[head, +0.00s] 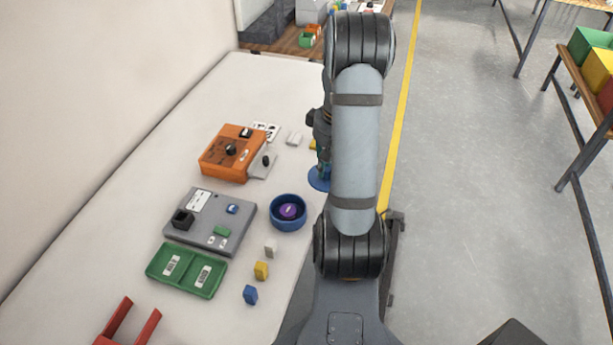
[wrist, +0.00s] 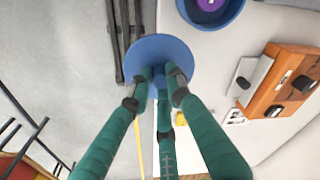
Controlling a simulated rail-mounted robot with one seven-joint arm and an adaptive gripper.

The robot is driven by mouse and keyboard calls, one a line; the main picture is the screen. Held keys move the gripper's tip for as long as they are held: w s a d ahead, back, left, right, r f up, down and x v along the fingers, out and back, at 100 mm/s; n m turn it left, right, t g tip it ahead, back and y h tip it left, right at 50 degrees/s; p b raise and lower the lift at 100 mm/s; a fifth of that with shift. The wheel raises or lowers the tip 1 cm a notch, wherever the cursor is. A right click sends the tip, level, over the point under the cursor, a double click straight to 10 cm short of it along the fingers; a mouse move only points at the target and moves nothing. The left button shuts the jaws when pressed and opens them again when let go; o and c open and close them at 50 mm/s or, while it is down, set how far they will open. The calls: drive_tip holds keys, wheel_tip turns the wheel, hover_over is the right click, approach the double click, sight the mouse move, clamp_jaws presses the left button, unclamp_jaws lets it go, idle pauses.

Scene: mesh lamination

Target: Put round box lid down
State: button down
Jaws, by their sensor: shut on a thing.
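The round box (head: 288,226) is blue and open, with a purple round thing (head: 289,211) inside. It stands upright near the table's right edge in the head view, and part of it shows at the top of the wrist view (wrist: 216,25). The blue round lid (wrist: 158,46) is a flat disc; it also shows in the head view (head: 316,180), partly hidden by my arm. My gripper (wrist: 160,76) has green fingers shut on the lid. The lid is beyond and right of the box, apart from it, near the table edge. Its height above the table is unclear.
An orange box (head: 215,160), a grey panel (head: 180,235) and a green tray (head: 186,290) lie left on the white table (head: 130,190). Small grey, yellow (head: 262,270) and blue (head: 250,294) blocks stand in front of the round box. Red prongs (head: 148,327) are at bottom left.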

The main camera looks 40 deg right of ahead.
drive_tip(key=w+f, duration=0.1)
drive_tip(key=w, duration=0.1)
drive_tip(key=w+a+f+p, duration=0.1)
drive_tip(key=w, duration=0.1)
drive_tip(key=w+a+f, duration=0.1)
drive_tip(key=w+f, duration=0.1)
drive_tip(key=shift+w+a, duration=0.1)
drive_tip(key=shift+w, duration=0.1)
drive_tip(key=shift+f+p, duration=0.75)
drive_tip(key=shift+f, duration=1.35)
drive_tip(key=shift+f, duration=0.1)
drive_tip(key=c, duration=1.7)
unclamp_jaws()
drive_tip(key=shift+o, duration=0.4)
wheel_tip(320, 180, up, 12)
drive_tip(key=s+b, duration=0.1)
drive_tip(key=shift+s+a, duration=0.1)
